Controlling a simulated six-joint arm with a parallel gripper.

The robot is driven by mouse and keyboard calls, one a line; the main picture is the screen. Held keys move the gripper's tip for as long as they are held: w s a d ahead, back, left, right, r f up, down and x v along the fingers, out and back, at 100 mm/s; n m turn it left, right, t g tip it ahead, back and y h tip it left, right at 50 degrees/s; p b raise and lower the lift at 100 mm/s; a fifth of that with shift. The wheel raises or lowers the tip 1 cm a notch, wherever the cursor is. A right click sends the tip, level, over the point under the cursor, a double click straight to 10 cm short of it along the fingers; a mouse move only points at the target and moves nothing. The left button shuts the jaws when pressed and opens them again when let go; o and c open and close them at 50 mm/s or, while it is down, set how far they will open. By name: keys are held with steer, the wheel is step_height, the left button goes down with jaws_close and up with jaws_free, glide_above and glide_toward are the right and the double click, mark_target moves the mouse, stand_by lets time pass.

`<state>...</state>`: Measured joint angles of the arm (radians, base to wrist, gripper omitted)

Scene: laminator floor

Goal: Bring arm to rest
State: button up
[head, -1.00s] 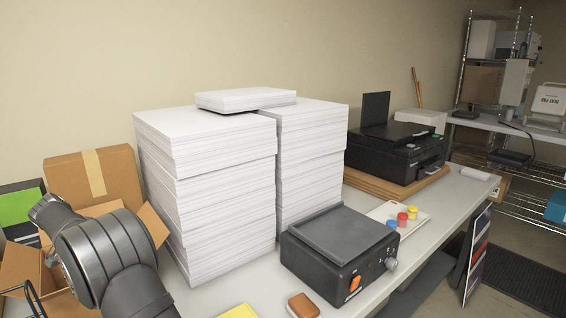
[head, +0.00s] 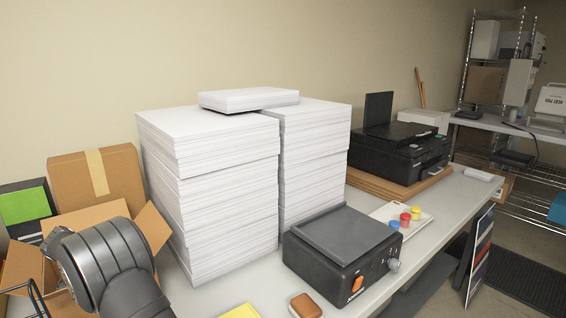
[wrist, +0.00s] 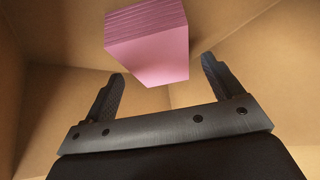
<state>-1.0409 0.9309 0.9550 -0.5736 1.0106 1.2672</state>
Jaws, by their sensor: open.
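My gripper (wrist: 160,88) shows in the wrist view with its two fingers spread wide and nothing between them. It is inside or just over a brown cardboard box whose walls fill that view. A pink block with layered edges (wrist: 150,45) is beyond the fingertips, apart from them as far as I can tell. In the head view my arm is at the lower left, in front of an open cardboard box (head: 22,266). The gripper itself is hidden there.
Tall stacks of white paper (head: 210,190) stand just right of my arm. A closed carton (head: 97,190) is behind the open box. A black device with a flat top plate (head: 342,250) and a black printer (head: 400,150) are further right on the table.

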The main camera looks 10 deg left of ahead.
steer(key=v, duration=0.2)
steer(key=shift+s+r, duration=0.1)
steer(key=shift+r, duration=0.15)
steer(key=x, duration=0.4)
steer(key=d+r+n, duration=0.1)
steer(key=d+r, duration=0.3)
steer(key=r, duration=0.7)
steer(key=d+r, duration=0.3)
steer(key=r, duration=0.7)
steer(key=s+d+r+n+y, duration=0.1)
steer(key=s+d+r, duration=0.3)
steer(key=d+r, duration=0.5)
steer(key=s+d+r+n+y, duration=0.1)
steer(key=s+d+r+n, duration=0.15)
steer(key=d+r, duration=0.6)
steer(key=w+d+f+m, duration=0.1)
steer(key=w+d+f, duration=0.3)
steer(key=d, duration=0.6)
steer(key=w+d+f+m+h, duration=0.1)
steer(key=w+d+f+m, duration=0.1)
steer(key=w+d+f, duration=0.3)
steer(key=w+d+f+m+h, duration=0.1)
steer(key=w+d+f, duration=0.3)
steer(key=d+f, duration=0.5)
steer(key=d+m, duration=0.1)
steer(key=d, duration=0.6)
steer(key=shift+w+d, duration=0.3)
steer(key=shift+f, duration=0.1)
